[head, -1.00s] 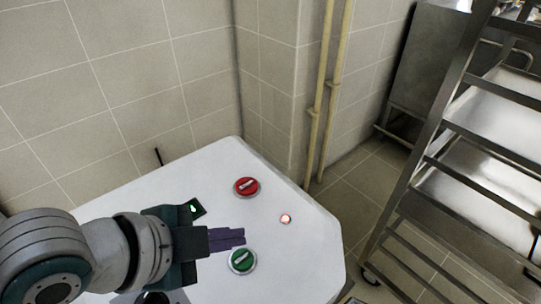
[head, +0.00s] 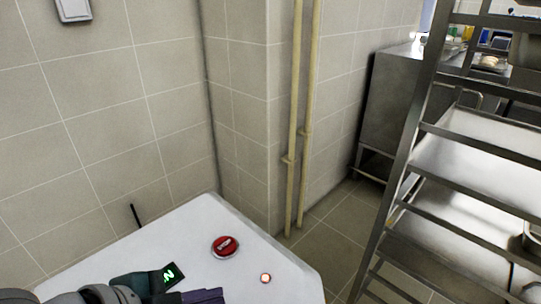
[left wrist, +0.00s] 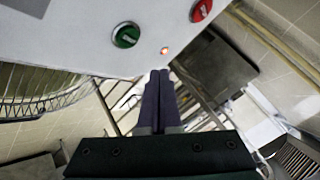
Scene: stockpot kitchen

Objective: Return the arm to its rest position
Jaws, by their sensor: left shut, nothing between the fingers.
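My left gripper (head: 205,296) is at the bottom edge of the head view, low over the white panel top (head: 190,232). In the left wrist view its two dark purple fingers (left wrist: 158,78) lie together with nothing between them. The fingers point towards the panel's edge, near a small lit orange light (left wrist: 165,50). A green knob (left wrist: 126,35) and a red knob (left wrist: 201,10) sit on the white panel, apart from the fingers. In the head view the red knob (head: 225,246) shows, and the green one is out of view. My right gripper is not in view.
A steel rack (head: 420,150) with shelves stands at the right. A steel cabinet (head: 395,110) is behind it. Yellow pipes (head: 297,120) run down the tiled wall. Tiled floor (head: 335,215) is clear between panel and rack. A wire basket-like guard (left wrist: 40,92) shows at left in the wrist view.

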